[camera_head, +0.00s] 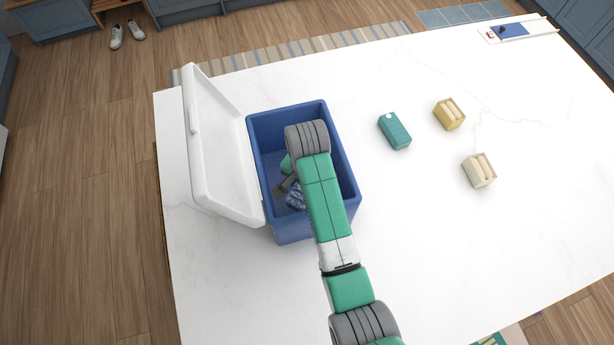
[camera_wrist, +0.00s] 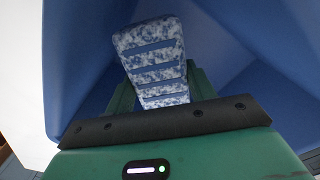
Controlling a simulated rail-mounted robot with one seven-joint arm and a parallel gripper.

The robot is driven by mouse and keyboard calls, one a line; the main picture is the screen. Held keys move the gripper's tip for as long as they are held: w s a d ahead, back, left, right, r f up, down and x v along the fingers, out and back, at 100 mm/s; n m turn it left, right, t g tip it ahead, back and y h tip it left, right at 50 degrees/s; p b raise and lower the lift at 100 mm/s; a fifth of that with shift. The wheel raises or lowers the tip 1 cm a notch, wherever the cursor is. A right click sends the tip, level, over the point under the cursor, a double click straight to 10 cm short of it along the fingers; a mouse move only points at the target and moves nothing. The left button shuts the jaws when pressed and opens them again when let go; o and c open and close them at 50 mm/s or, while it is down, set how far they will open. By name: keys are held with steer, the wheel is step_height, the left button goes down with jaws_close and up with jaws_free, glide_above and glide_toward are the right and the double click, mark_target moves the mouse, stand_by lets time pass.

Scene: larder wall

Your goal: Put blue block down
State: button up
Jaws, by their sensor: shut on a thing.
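The blue block (camera_wrist: 152,58) is a mottled blue-and-white ribbed slab. My gripper (camera_wrist: 158,84) is shut on it, with a green finger on each side in the wrist view. I cannot tell whether the block touches the box floor.
The box's white lid (camera_head: 222,150) stands open on its left. A teal container (camera_head: 394,130), a yellow box (camera_head: 449,114) and a cream box (camera_head: 479,170) stand to the right on the white counter (camera_head: 430,240). The counter between is clear.

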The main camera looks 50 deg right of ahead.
step_height(320, 180, down, 11)
steer(key=shift+f+b, duration=0.1)
steer(key=shift+b, duration=0.4)
steer(key=o, duration=1.2)
steer(key=shift+f, duration=0.15)
steer(key=shift+c, duration=0.2)
step_height(320, 180, up, 12)
steer(key=shift+r+p, duration=0.15)
steer(key=shift+p, duration=0.4)
